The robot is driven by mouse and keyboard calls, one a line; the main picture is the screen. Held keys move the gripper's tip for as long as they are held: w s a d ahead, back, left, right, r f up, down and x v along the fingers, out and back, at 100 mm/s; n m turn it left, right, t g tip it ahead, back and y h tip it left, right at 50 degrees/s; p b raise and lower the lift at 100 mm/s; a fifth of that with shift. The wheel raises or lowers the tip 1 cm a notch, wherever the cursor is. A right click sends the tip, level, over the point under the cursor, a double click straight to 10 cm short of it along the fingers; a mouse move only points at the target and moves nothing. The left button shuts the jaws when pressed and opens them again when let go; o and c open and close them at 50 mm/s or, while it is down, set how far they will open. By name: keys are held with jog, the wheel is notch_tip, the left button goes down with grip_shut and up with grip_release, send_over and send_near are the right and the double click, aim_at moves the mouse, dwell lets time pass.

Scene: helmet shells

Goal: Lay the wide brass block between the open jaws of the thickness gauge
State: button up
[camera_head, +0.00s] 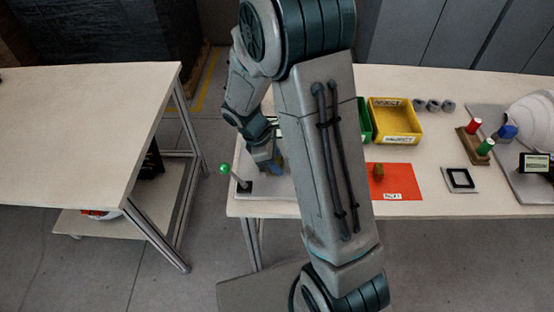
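My arm crosses the middle of the view. My gripper (275,168) is low over the left end of the right-hand table, partly hidden by my own arm; its fingers are too small and covered to read. A small brass-brown block (379,170) stands on an orange labelled mat (404,187) to the right of my arm, apart from the gripper. I cannot tell if it is the wide one. I cannot make out the thickness gauge's jaws. A lever with a green knob (224,168) rises from a pale base beside my gripper, and a small display (536,163) is at the far right.
A yellow labelled bin (395,120) and a green bin (365,121) stand behind the mat. An empty table (80,140) is left.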

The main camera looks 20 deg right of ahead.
jog(key=o, duration=0.4)
jog(key=shift+o, duration=0.2)
jog(key=v, duration=1.3)
jog(key=shift+r, duration=0.4)
jog(key=s+d+r+m+t+y, duration=0.2)
jog(key=s+r+m, duration=0.1)
jog(key=s+m, duration=0.4)
jog(key=s+d+r+m+t+y, duration=0.2)
jog(key=s+d+m, duration=0.1)
jog(key=s+m, duration=0.4)
jog(key=shift+s+r+m, duration=0.3)
jog(key=shift+s+r, duration=0.1)
jog(key=shift+s, duration=0.3)
